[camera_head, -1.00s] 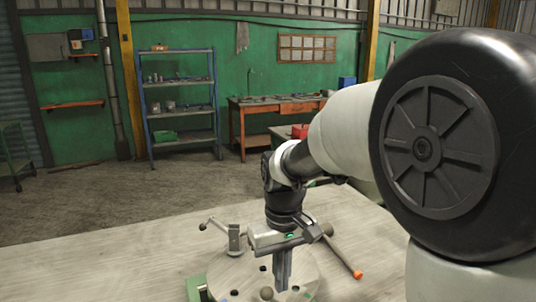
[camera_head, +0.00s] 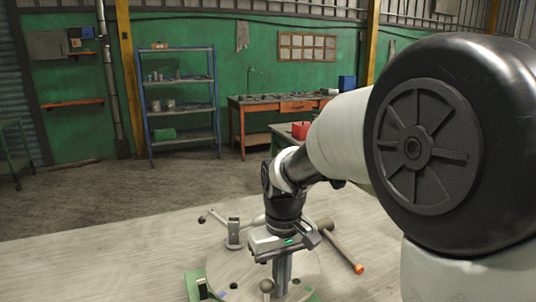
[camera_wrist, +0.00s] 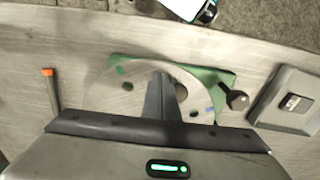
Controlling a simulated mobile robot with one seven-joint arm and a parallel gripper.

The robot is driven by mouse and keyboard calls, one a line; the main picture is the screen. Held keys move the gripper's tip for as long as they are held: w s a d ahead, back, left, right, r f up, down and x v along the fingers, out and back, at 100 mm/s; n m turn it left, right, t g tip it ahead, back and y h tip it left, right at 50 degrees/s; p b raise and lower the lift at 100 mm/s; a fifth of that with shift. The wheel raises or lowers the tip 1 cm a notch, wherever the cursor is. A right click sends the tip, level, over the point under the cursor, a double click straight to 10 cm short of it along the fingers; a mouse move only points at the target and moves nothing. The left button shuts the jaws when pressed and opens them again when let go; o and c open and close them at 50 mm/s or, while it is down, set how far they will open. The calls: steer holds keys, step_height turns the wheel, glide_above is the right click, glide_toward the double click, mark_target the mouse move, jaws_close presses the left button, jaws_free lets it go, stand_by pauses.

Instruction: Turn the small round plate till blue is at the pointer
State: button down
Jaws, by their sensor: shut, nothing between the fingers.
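The small round plate (camera_head: 250,268) is a pale grey disc with dark holes and coloured marks, on a green base (camera_head: 193,284). It also shows in the wrist view (camera_wrist: 105,95). My gripper (camera_head: 281,290) is shut and empty, pointing down over the plate beside a round knob (camera_head: 267,286). Whether the fingertips touch plate or knob is unclear.
A hammer-like tool with an orange handle end (camera_head: 358,268) lies right of the plate. A metal clamp with a crank (camera_head: 234,236) stands behind it. A grey box (camera_wrist: 287,100) is at the right in the wrist view. The left tabletop is clear.

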mark_target(262, 284)
steer(key=shift+a, duration=0.2)
steer(key=shift+s+a, duration=0.25)
steer(key=shift+a, duration=0.45)
steer(key=shift+s+a+p, duration=0.1)
steer(key=shift+a+p, duration=0.25)
steer(key=shift+a, duration=0.55)
steer(key=shift+a, duration=0.1)
steer(key=shift+a, duration=0.75)
steer(key=shift+d, duration=0.25)
steer(key=shift+d+p, duration=0.3)
